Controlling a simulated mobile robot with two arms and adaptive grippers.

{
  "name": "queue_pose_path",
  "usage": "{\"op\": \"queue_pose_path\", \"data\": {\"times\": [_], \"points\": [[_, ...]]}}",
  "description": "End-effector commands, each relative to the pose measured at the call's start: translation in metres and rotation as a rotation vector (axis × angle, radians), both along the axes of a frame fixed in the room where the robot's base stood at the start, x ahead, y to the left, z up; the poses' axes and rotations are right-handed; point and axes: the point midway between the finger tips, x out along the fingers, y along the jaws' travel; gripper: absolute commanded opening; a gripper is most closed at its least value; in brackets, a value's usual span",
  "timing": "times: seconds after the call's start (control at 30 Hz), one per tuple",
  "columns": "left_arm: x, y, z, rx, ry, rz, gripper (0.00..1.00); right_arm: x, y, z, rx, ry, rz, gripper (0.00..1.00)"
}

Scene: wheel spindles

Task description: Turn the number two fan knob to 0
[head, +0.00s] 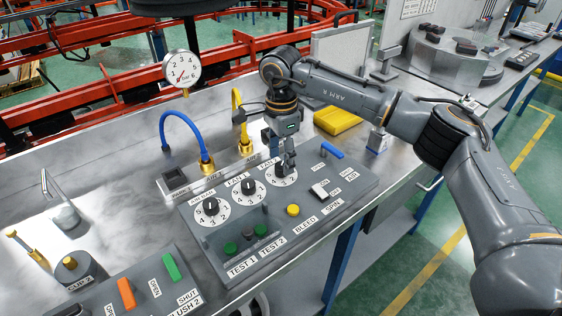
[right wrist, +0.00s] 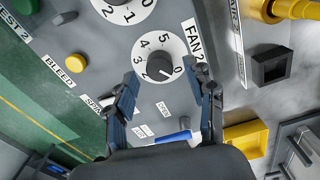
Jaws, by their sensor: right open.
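The fan 2 knob (right wrist: 158,68) is black on a round white dial numbered 0 to 5, beside a FAN 2 label (right wrist: 193,42). Its pointer appears to lie towards the 0, though the mark is small. In the head view its dial (head: 283,179) is partly hidden by my right gripper (head: 284,160), which points down over it. In the right wrist view my right gripper (right wrist: 160,78) is open, its two fingers on either side of the dial's lower part. No grip on the knob shows. My left gripper is not in view.
The fan 1 knob (head: 248,187) and another knob (head: 211,206) sit left on the same panel. A yellow bleed button (head: 293,210), switches and a blue lever (head: 332,150) are near. Yellow and blue hoses (head: 180,125) and a gauge (head: 182,69) stand behind.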

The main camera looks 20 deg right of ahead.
Motion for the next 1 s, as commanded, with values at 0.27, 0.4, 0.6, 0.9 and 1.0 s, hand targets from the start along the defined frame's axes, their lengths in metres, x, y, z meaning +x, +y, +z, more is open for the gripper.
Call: {"op": "queue_pose_path", "data": {"times": [0.27,0.4,0.6,0.9,1.0], "points": [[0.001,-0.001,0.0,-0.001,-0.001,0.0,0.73,0.001,0.001,0.062,0.001,-0.006,0.001,0.54],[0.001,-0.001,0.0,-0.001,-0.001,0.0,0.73,0.001,0.001,0.084,0.002,-0.005,0.0,0.54],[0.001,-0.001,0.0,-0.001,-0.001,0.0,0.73,0.0,0.001,0.098,0.0,-0.002,0.001,0.54],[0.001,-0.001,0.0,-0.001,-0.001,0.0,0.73,0.0,0.001,0.099,0.001,-0.002,0.001,0.54],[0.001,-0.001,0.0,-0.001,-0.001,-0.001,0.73,0.0,0.001,0.099,0.001,-0.002,0.001,0.54]]}}
